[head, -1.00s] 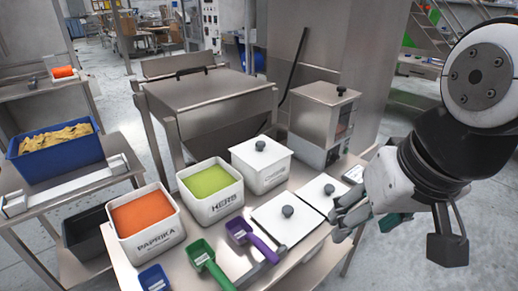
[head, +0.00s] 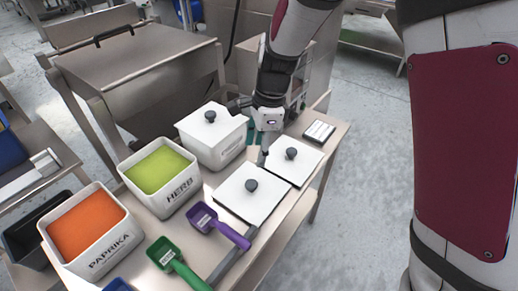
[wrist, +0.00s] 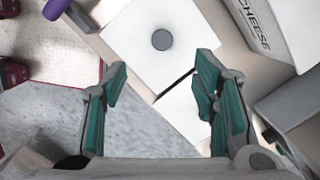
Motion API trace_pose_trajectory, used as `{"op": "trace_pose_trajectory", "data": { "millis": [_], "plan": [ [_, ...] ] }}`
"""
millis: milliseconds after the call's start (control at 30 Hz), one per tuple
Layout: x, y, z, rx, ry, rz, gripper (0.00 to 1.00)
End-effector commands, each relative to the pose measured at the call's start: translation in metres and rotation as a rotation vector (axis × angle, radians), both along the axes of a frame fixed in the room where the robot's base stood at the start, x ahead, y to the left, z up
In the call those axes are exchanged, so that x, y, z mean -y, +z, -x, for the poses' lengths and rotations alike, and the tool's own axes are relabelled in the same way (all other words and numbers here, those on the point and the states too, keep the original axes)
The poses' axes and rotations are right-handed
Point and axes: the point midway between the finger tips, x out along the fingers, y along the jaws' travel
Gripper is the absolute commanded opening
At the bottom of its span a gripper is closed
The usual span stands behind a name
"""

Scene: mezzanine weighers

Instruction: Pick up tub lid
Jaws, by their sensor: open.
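Two square white lids with dark round knobs lie side by side on the steel table: a nearer lid (head: 237,198) and a farther right lid (head: 309,160). A third white lid (head: 190,122) sits on the cheese tub (head: 222,152). My gripper (head: 258,136) is open and empty, above the table between the cheese tub and the right lid. In the wrist view, my gripper (wrist: 160,78) has its teal-padded fingers spread. The nearer lid (wrist: 130,52), with its knob, lies ahead of the fingertips. Part of the right lid (wrist: 190,115) shows between the fingers; its knob is hidden.
A herb tub (head: 187,203) and a paprika tub (head: 118,245) stand open at the left. A purple scoop (head: 204,218) and a green scoop (head: 164,253) lie in front. A small dark-framed panel (head: 319,131) lies behind the right lid. A steel machine stands behind the table.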

Motion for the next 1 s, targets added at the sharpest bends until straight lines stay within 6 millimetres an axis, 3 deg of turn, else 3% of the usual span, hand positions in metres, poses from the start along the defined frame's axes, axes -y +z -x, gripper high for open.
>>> {"op": "trace_pose_trajectory", "data": {
  "millis": [267, 600, 867, 1000],
  "plan": [
    [-0.010, -0.031, -0.005, -0.022, -0.063, 0.015, 0.54],
    [-0.018, -0.089, -0.003, -0.022, -0.060, 0.015, 0.54],
    [-0.021, -0.106, -0.002, -0.020, -0.059, 0.015, 0.54],
    [-0.023, -0.126, 0.002, -0.024, -0.061, 0.014, 0.54]
  ]
}}
